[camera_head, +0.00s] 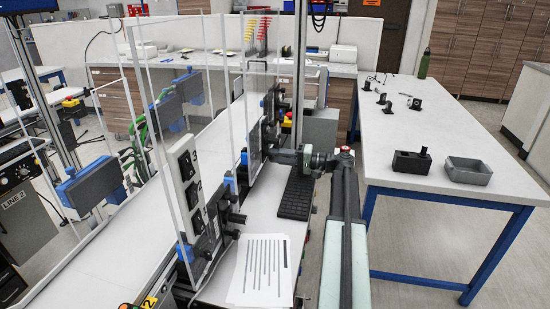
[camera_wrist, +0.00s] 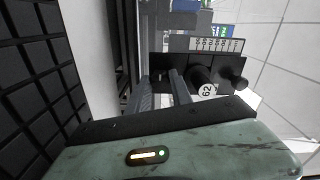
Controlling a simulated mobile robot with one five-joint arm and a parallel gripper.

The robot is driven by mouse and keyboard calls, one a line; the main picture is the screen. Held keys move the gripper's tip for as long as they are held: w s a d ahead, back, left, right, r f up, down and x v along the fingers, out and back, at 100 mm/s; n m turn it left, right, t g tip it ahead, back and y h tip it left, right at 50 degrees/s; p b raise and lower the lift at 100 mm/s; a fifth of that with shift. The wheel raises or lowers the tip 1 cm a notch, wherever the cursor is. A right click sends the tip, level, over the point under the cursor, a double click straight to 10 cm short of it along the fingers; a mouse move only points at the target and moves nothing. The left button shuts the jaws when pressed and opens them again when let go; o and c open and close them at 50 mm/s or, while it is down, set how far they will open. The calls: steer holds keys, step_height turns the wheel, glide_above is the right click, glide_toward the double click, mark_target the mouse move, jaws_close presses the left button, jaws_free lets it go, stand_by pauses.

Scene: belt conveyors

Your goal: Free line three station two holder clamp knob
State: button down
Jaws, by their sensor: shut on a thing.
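My gripper (camera_head: 276,156) reaches left from the arm to a dark holder panel (camera_head: 254,148) behind a clear screen. In the wrist view my gripper's two grey fingers (camera_wrist: 163,90) are closed at a black holder block (camera_wrist: 168,66). The thing between them, seemingly the clamp knob, is mostly hidden by the fingers. Two other black round knobs (camera_wrist: 202,75) stand just right of the fingers, beside a round white tag reading 62 (camera_wrist: 207,90). I cannot read a line or station number at the gripped holder.
A nearer holder (camera_head: 207,232) with black knobs and a white panel (camera_head: 185,170) stand front left. The white table (camera_head: 440,130) at right holds small black parts and a grey tray (camera_head: 468,171).

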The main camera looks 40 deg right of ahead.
steer(key=shift+n, duration=0.9)
steer(key=c, duration=1.1)
jaws_free()
steer(key=shift+s+r, duration=0.1)
steer(key=shift+c, duration=0.2)
steer(key=v, duration=0.8)
